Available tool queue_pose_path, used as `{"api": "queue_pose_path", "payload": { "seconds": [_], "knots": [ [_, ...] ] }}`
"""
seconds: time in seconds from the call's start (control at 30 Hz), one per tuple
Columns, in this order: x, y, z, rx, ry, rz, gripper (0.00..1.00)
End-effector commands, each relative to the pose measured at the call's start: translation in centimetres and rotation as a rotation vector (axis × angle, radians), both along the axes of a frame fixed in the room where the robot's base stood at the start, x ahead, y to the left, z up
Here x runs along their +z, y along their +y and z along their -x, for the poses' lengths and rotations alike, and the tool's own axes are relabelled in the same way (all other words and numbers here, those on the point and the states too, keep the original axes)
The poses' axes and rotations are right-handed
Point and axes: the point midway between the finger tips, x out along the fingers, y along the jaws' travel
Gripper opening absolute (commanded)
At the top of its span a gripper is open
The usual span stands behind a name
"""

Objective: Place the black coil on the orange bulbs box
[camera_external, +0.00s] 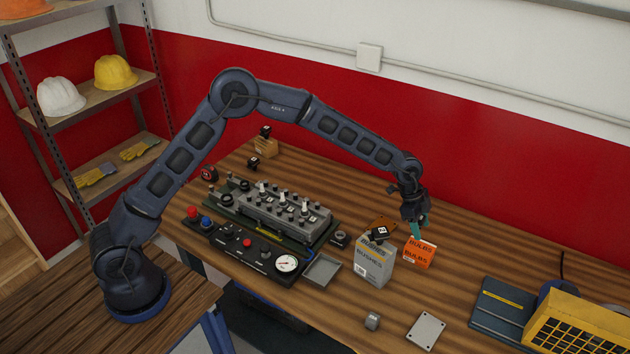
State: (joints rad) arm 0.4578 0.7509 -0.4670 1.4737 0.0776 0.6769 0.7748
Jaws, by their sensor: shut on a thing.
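The orange bulbs box (420,254) stands on the wooden bench right of centre. My gripper (416,231) points down at its upper left edge, with teal parts at the tips. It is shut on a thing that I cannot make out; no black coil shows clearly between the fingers. A small black block with a white mark, which looks like a black coil (379,233), sits on top of the grey bushes box (374,264), left of the orange box. Similar black blocks are at the back left, one on a wooden block (265,131) and one on the bench (253,163).
The engine trainer (284,217) and a gauge panel (257,251) fill the bench's left half. A grey tray (321,271), a metal plate (426,330) and a small metal part (372,321) lie in front. A yellow crate (580,330) is at right. The back right bench is clear.

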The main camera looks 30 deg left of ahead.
Motion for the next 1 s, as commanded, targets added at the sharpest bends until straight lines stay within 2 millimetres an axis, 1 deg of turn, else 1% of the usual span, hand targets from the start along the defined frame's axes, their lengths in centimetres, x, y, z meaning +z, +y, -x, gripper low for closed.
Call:
{"api": "queue_pose_path", "payload": {
  "seconds": [0.23, 0.4, 0.5, 0.87, 0.9, 0.97, 1.0],
  "knots": [
    [-1.4, 0.0, 0.0, 0.0, 0.0, 0.0, 0.24],
    [-3.8, 0.0, 0.0, -0.001, 0.002, -0.001, 0.24],
    [-4.7, 0.0, 0.0, -0.001, 0.0, -0.001, 0.24],
    [-5.0, 0.0, 0.0, -0.001, 0.0, 0.0, 0.24],
    [-5.1, 0.0, 0.0, 0.0, 0.0, 0.0, 0.53],
    [-5.1, 0.0, 0.0, -0.001, 0.0, 0.0, 0.65],
    [-5.1, 0.0, 0.0, 0.0, 0.0, 0.0, 0.72]
  ]
}}
